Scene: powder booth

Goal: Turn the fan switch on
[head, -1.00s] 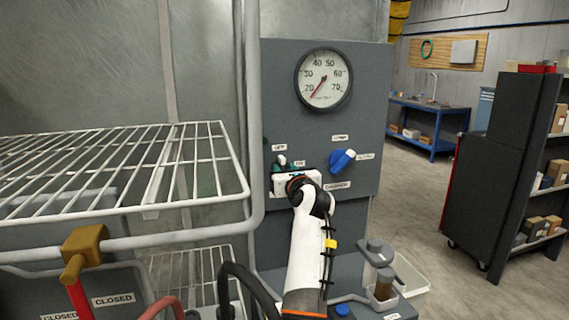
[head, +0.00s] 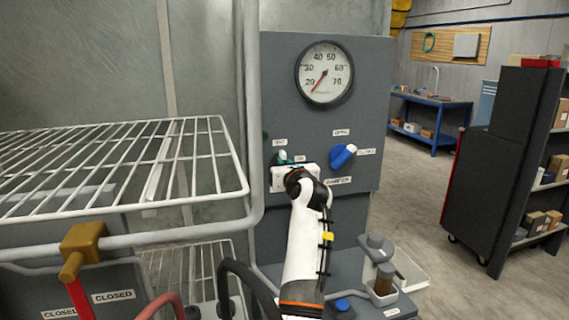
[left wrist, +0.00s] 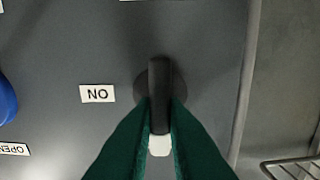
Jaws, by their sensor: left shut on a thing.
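The fan switch is a black lever with a white tip on a round base, seen in the left wrist view (left wrist: 160,78) beside a label that reads ON upside down there. In the head view its white tip (head: 281,156) shows on the grey panel, left of the ON label and below another small label. My left gripper (left wrist: 158,118) has its green fingers shut on the lever, one on each side near the white tip. The lever points toward the bottom of the wrist picture, which is up on the panel. In the head view the gripper body hides the switch's lower part. My right gripper is not in view.
A blue knob (head: 343,155) sits right of the switch, under a round gauge (head: 324,74). A white wire rack (head: 120,165) and a grey pipe frame (head: 253,120) stand close on the left. Containers (head: 378,272) stand below right; the floor beyond is open.

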